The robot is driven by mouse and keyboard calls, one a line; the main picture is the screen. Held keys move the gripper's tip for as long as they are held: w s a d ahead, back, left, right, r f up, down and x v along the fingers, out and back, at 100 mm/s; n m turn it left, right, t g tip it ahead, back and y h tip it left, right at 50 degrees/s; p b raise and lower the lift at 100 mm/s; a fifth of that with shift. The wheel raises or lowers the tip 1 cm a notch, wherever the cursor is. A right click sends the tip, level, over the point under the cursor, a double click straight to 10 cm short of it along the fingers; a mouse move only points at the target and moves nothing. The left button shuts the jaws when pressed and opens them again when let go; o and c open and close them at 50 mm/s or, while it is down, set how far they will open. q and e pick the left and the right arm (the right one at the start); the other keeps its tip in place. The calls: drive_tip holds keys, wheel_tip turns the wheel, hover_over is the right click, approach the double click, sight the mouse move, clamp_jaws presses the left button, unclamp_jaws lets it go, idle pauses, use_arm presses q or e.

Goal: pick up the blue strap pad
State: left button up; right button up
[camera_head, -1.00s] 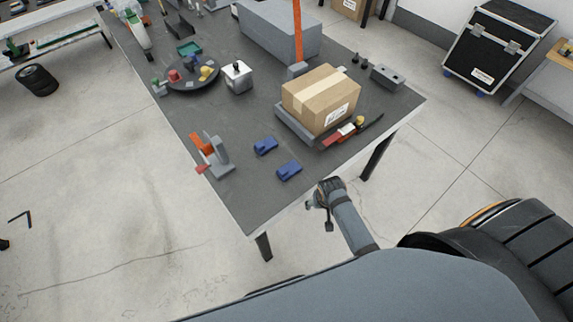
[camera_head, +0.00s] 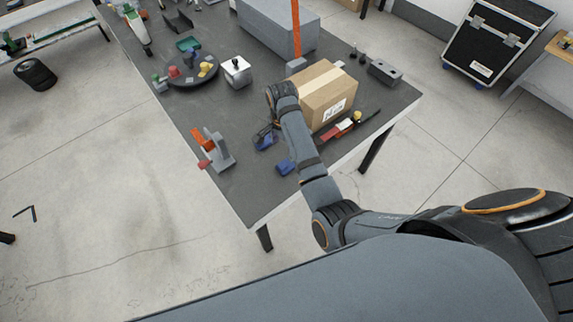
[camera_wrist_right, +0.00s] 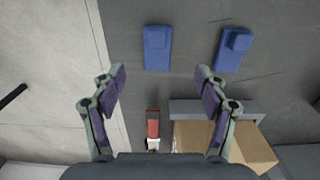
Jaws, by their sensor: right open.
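Two blue strap pads lie apart on the dark table. One pad (camera_head: 265,141) is farther from the table's front edge; it shows at the upper right of the wrist view (camera_wrist_right: 234,50). The other pad (camera_head: 284,168) is nearer that edge, partly hidden by my right arm; it shows at the upper middle of the wrist view (camera_wrist_right: 157,49). My right gripper (camera_head: 267,129) is above the table close to the farther pad. In the wrist view its fingers (camera_wrist_right: 160,78) are wide apart with nothing between them. My left gripper is not in view.
A taped cardboard box (camera_head: 327,92) stands right of my right arm, with a red tool (camera_head: 337,130) before it. An orange and grey clamp-like piece (camera_head: 214,150) stands to the left. A round dark tray (camera_head: 190,72) with coloured parts and a grey metal block (camera_head: 237,72) lie behind.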

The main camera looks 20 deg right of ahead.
hover_over(284, 164)
drive_tip(key=f, duration=0.5)
drive_tip(key=shift+w, duration=0.25)
drive_tip(key=shift+s+f+p, duration=0.1)
drive_tip(key=shift+f+p, duration=0.15)
drive_tip(key=shift+p, duration=0.2)
wheel_tip(284, 164, down, 5)
drive_tip(key=shift+s+r+p, duration=0.1)
drive_tip(key=shift+r+p, duration=0.1)
drive_tip(key=shift+p, duration=0.1)
drive_tip(key=c, duration=1)
drive_tip(key=shift+c, duration=0.2)
drive_tip(key=shift+r, duration=0.1)
